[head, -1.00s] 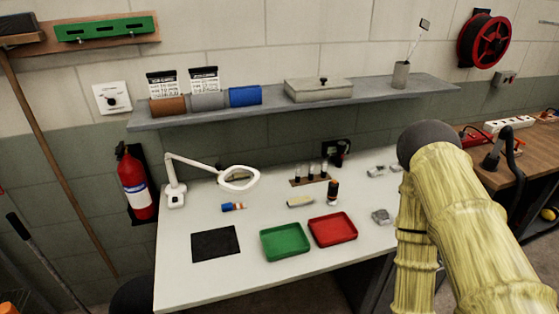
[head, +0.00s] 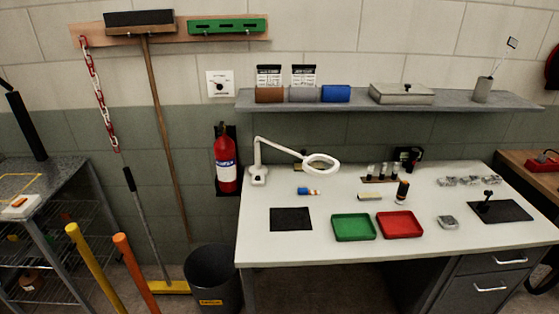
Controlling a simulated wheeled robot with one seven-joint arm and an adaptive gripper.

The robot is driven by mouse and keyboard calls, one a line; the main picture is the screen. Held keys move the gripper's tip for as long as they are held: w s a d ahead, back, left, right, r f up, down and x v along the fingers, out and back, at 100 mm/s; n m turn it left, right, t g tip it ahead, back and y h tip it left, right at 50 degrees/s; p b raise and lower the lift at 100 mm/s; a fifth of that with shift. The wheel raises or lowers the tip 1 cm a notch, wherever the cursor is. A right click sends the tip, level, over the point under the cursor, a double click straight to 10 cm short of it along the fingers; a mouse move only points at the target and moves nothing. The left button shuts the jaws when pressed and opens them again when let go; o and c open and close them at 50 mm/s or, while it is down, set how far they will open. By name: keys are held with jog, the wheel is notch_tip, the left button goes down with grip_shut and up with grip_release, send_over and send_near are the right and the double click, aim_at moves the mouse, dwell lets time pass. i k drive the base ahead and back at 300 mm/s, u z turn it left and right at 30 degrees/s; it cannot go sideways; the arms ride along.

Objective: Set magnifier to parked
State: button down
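The magnifier (head: 321,164) is a white ring-shaped lens on a jointed white arm. Its base (head: 258,176) stands at the back left of the white table (head: 330,247). The arm rises from the base and reaches right, so the ring hangs over the back middle of the table. My gripper is not in view, and no part of my arm shows now.
A black mat (head: 291,219), a green tray (head: 353,227) and a red tray (head: 399,225) lie along the table front. A shelf (head: 360,103) runs above. Left of the table are a fire extinguisher (head: 226,163), a bin (head: 211,277) and yellow and orange posts.

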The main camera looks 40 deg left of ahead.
aim_at(313, 172)
jog(key=k, duration=0.25)
jog(key=u, duration=0.95)
